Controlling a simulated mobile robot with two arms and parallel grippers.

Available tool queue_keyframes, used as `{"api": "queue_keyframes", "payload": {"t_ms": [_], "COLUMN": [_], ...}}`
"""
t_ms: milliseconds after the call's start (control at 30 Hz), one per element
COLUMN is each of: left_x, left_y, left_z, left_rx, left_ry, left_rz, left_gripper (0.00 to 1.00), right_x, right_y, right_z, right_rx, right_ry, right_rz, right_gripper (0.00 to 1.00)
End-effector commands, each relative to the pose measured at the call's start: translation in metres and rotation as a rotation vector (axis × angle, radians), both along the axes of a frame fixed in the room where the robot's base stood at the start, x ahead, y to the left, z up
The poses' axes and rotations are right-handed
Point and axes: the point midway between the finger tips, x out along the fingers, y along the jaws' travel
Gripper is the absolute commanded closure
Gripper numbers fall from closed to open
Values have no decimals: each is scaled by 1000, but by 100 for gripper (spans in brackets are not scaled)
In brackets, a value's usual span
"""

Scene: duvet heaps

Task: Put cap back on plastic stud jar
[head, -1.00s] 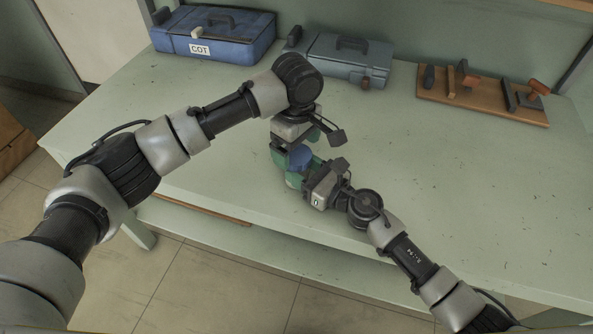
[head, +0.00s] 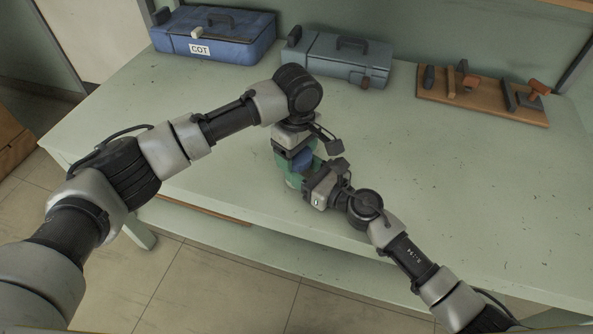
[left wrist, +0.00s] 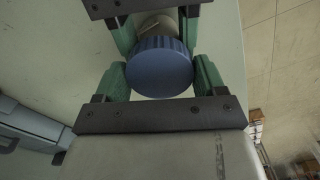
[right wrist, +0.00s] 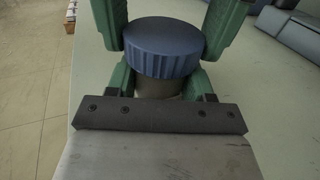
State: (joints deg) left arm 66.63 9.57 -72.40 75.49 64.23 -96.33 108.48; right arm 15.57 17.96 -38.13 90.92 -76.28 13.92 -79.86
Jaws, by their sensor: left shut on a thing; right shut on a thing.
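The ridged blue cap (left wrist: 160,70) lies between the green fingers of my left gripper (head: 294,157), which is shut on it. The grey-beige jar (right wrist: 157,88) is directly under the cap, mostly hidden. A bit of it shows in the left wrist view (left wrist: 152,24). My right gripper (head: 302,180) is shut around the jar from the right. The cap covers the jar's top; I cannot tell whether it is fully seated.
A blue case (head: 222,42) labelled COT and a grey-blue toolbox (head: 350,60) stand at the back of the pale green table (head: 440,170). A wooden board (head: 470,101) with tools lies at the back right. The front edge is close to my grippers.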

Motion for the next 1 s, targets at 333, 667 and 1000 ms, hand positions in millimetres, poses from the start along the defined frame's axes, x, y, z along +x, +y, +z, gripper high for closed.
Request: {"api": "queue_keyframes", "payload": {"t_ms": [333, 667, 1000], "left_x": [0, 0, 1], "left_y": [0, 0, 0], "left_z": [-1, -1, -2], "left_rx": [0, 0, 1], "left_ry": [1, 2, 3], "left_rz": [-671, -1444, -2176], "left_gripper": [58, 58, 58], "right_x": [0, 0, 0], "right_y": [0, 0, 0], "right_z": [0, 1, 1], "right_rx": [1, 0, 0], "right_ry": [-1, -1, -1], "right_rz": [1, 2, 3], "right_gripper": [100, 100, 100]}}
